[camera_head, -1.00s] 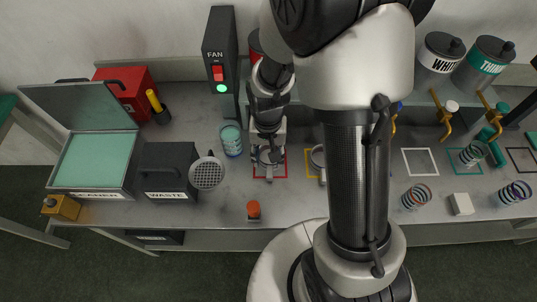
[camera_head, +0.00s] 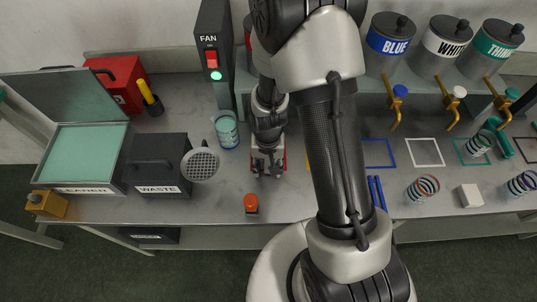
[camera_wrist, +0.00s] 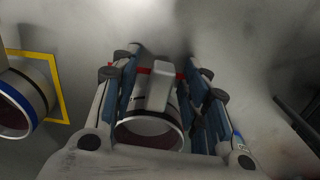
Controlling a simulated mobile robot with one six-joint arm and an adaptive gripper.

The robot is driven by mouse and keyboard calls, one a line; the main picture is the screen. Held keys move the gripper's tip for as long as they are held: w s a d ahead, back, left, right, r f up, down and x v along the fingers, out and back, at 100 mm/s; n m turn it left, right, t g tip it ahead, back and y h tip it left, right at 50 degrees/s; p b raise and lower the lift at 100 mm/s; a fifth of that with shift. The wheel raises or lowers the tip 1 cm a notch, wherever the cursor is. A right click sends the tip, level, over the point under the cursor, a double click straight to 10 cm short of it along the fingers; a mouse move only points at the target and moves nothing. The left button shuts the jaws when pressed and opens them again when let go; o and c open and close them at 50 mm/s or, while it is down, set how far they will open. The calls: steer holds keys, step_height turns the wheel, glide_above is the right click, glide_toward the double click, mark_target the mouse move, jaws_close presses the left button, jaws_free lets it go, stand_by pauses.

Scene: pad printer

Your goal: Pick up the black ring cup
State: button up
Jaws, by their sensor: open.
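A white cup with a thin black band (camera_wrist: 145,105) is in the wrist view, its open mouth towards the camera and its pale handle between my fingers. I take it for the black ring cup. Red marking shows behind it. My gripper (camera_wrist: 160,75) is open, with one finger on each side of the cup; I cannot tell whether either touches it. In the head view my gripper (camera_head: 268,165) is low over the red square (camera_head: 284,161) and hides most of the cup.
Another cup (camera_wrist: 28,95) stands on a yellow square (camera_wrist: 62,88) left of my gripper in the wrist view. A teal-marked container (camera_head: 227,130), a round strainer (camera_head: 201,164) and an orange-topped item (camera_head: 251,203) are near my gripper. The waste box (camera_head: 158,165) stands further left.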

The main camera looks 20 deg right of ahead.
jaws_close()
stand_by(0.5)
